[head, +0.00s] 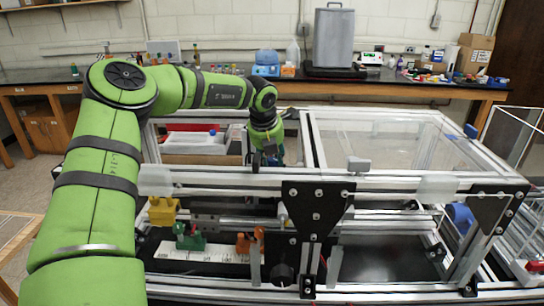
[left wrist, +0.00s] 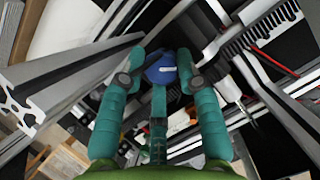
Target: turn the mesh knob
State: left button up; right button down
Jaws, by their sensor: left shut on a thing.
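A round blue knob with a white mark, which I take to be the mesh knob (left wrist: 161,68), sits between the fingertips of my left gripper (left wrist: 161,72) in the left wrist view. The fingers are closed on its two sides. In the head view my left gripper (head: 266,158) reaches down inside the extrusion frame, behind the front rail. The knob in its grasp is hidden there by the gripper and rail. My right gripper is in neither view.
Aluminium rails (head: 380,183) surround the work area closely, with a black bracket plate (head: 317,211) in front. Yellow (head: 163,212), green (head: 190,238) and orange (head: 247,243) parts stand at the lower left. A clear panel (head: 380,140) covers the right side.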

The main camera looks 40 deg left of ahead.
pick_arm(q)
jog(key=shift+w+r, duration=0.2)
jog(key=shift+r, duration=0.05)
jog(key=shift+a+m+t+h+b, duration=0.1)
jog(key=shift+m+t+h+b, duration=0.35)
jog(key=shift+m+b, duration=0.6)
jog(key=m+h, duration=0.1)
jog(key=m, duration=0.2)
jog(key=shift+a+r, duration=0.1)
jog(key=shift+r, duration=0.05)
jog(key=m+h, duration=0.1)
jog(key=m, duration=0.2)
jog(key=shift+w+m+h+p, duration=0.1)
jog(key=shift+m+h+p, duration=0.15)
jog(key=shift+m+p, duration=0.1)
jog(key=shift+w+a+m+g+h+p, duration=0.1)
jog(key=shift+m+g+h+p, duration=0.3)
jog(key=shift+m, duration=0.7)
jog(key=shift+m+g+h+p, duration=0.25)
jog(key=shift+m+h, duration=0.15)
jog(key=shift+m, duration=0.7)
jog(key=o, duration=1.1)
jog(key=shift+d, duration=0.25)
